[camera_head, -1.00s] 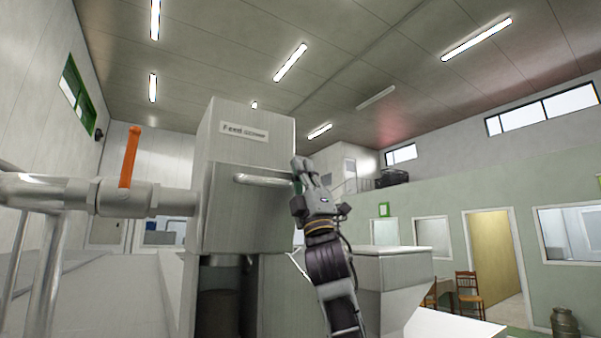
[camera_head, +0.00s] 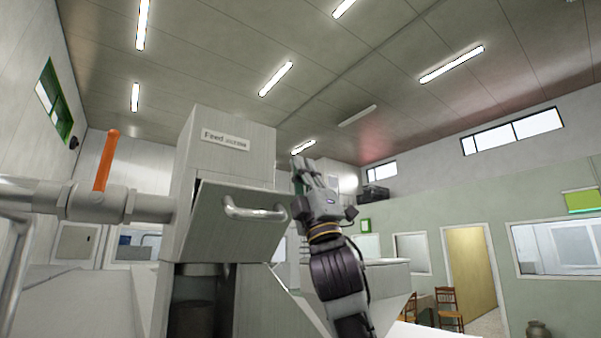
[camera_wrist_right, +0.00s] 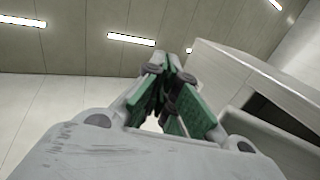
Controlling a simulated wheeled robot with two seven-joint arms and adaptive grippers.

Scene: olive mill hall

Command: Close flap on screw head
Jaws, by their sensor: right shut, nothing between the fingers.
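The screw head is a grey metal box (camera_head: 235,150) with a "Feed screw" label (camera_head: 225,140). Its flap (camera_head: 225,235) with a bar handle (camera_head: 254,213) leans out at the top. A dark gap shows along its upper edge, so it stands partly open. My right gripper (camera_head: 304,162) is just right of the handle, apart from it, fingers pointing up. It is shut and empty. In the right wrist view the green-padded fingers (camera_wrist_right: 163,85) meet, with the box (camera_wrist_right: 245,80) and its dark opening to the right. My left gripper is not in view.
A pipe with an orange valve lever (camera_head: 106,160) runs into the box from the left. A grey hopper (camera_head: 385,285) stands behind my right arm. Chairs (camera_head: 447,303) and a doorway (camera_head: 470,265) are far off to the right.

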